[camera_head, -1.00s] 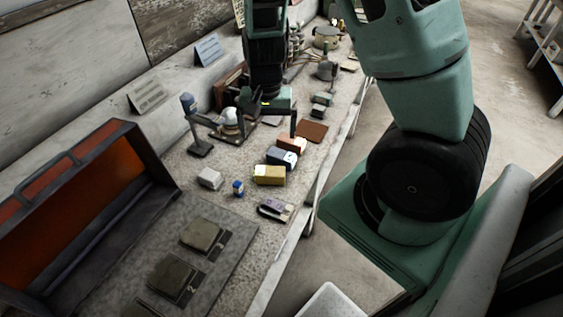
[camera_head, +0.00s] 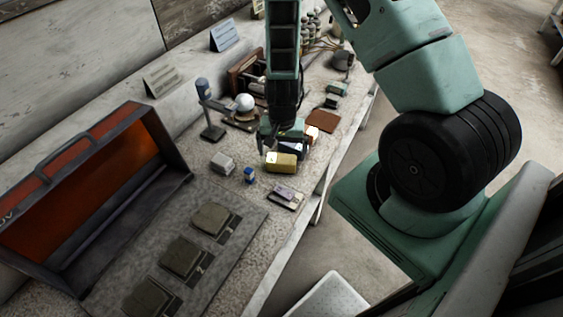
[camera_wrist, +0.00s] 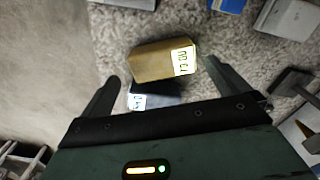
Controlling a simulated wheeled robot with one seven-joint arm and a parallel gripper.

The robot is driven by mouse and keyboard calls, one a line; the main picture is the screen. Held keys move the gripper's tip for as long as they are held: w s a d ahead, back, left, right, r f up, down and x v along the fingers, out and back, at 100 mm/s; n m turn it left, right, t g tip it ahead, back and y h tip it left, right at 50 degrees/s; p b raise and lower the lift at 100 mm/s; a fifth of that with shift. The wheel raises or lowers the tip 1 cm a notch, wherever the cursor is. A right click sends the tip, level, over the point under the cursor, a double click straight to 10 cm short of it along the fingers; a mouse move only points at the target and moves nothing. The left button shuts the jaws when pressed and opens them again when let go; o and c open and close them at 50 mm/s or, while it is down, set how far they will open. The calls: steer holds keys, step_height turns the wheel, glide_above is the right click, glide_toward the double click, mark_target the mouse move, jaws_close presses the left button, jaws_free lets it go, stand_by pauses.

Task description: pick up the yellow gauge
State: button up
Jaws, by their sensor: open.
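The yellow gauge (camera_head: 283,162) is a small yellow box on the stone bench top. In the wrist view the yellow gauge (camera_wrist: 160,61) has a white display face at its right end. My gripper (camera_head: 280,148) is just behind and above it in the head view. In the wrist view my gripper (camera_wrist: 163,75) is open, its two fingers apart on either side of a dark blue box (camera_wrist: 150,95). The yellow gauge lies just beyond the fingertips. The dark blue box sits close beside the gauge and is partly hidden by my gripper.
A white sphere (camera_head: 245,102) sits behind. The bench edge is to the right.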

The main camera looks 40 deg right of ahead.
mark_target(281, 158)
steer(key=shift+w+f+p, duration=0.1)
steer(key=shift+f+p, duration=0.8)
steer(key=shift+f, duration=1.45)
steer(key=c, duration=1.1)
steer(key=shift+r, duration=0.1)
steer(key=shift+r+b, duration=1)
steer(key=shift+r, duration=3.9)
steer(key=o, duration=0.4)
steer(key=shift+c, duration=0.6)
